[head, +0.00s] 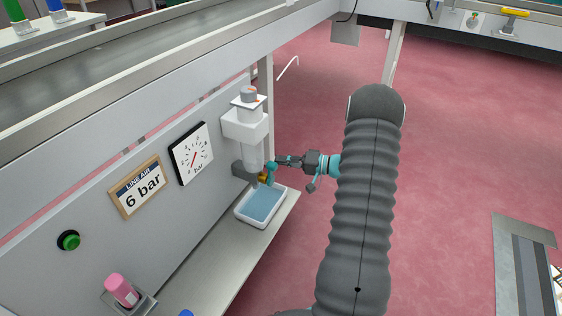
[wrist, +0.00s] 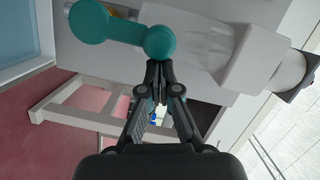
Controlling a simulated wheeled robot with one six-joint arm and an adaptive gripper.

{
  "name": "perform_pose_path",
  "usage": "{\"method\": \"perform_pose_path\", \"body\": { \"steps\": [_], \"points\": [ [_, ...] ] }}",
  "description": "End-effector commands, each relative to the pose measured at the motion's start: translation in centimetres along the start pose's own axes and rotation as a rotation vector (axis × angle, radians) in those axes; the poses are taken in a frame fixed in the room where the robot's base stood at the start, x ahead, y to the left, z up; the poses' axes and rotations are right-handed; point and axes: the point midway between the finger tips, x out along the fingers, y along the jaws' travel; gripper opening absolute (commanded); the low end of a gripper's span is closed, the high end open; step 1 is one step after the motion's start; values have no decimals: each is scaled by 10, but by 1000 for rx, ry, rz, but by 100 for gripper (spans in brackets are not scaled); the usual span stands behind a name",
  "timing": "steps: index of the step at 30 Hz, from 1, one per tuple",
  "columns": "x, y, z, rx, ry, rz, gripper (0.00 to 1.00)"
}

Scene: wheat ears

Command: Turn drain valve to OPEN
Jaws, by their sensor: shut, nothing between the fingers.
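The drain valve is at the bottom of a white air filter unit (head: 247,124) on the grey panel. It has a brass body (head: 262,178) and a teal lever (head: 270,170) with rounded ends. In the wrist view the teal lever (wrist: 125,30) runs across the top, with one round end straight ahead of my fingertips. My gripper (head: 279,161) reaches in from the right at the lever. In the wrist view my gripper (wrist: 158,70) is shut and empty, its tips at or very near that round end. I cannot tell whether they touch. No OPEN marking is readable.
A white tray (head: 243,218) with blue liquid sits below the valve on a metal shelf (head: 214,262). A gauge (head: 192,153), a "LINE AIR 6 bar" sign (head: 138,188) and a green button (head: 69,240) are on the panel. A pink bottle (head: 122,289) stands at front left.

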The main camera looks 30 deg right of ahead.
Motion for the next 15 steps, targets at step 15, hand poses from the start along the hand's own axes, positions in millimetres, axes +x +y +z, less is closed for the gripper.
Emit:
{"method": "perform_pose_path", "body": {
  "steps": [15],
  "points": [
    [-17,2,-35,-3,-2,-1,0]
  ]
}}
